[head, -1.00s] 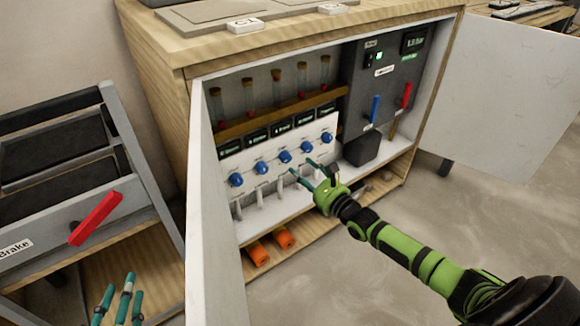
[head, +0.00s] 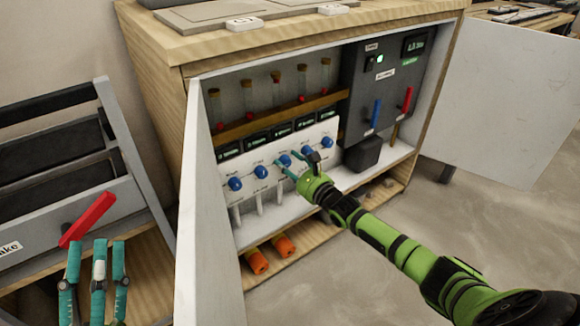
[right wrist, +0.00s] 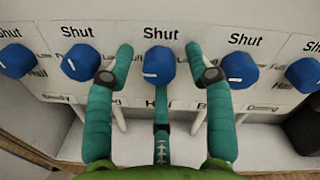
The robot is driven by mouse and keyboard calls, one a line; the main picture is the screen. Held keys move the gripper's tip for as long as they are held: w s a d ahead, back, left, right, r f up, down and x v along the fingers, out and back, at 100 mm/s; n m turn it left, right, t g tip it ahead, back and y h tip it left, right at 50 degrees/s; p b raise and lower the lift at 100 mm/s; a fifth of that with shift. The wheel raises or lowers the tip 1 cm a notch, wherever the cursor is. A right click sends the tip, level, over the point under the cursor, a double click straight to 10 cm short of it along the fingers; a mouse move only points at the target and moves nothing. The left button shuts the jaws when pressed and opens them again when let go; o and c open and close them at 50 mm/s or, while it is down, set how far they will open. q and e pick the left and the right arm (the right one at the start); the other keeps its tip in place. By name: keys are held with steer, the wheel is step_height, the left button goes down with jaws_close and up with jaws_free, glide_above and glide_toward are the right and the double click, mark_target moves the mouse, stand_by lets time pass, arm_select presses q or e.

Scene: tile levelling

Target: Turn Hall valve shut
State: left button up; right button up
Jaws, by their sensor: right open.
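Several blue round valves run in a row on the white panel in the open cabinet. The middle valve (head: 284,161) has my right gripper (head: 295,162) at it. In the right wrist view this middle valve (right wrist: 161,66) lies between the open teal fingers of my right gripper (right wrist: 160,60), with "Shut" printed above it. Its white mark sits at the lower left of its face. The label under it begins with H and is partly hidden by the third finger. I cannot tell whether the fingers touch it. My left gripper (head: 97,245) is open and empty at the lower left.
Neighbouring valves (right wrist: 80,64) and (right wrist: 239,69) stand close on both sides. The left cabinet door (head: 210,220) and right door (head: 515,100) are open. A dark panel (head: 390,85) has blue and red levers. A grey rack with a red handle (head: 87,219) stands at left.

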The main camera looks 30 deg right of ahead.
jaws_close()
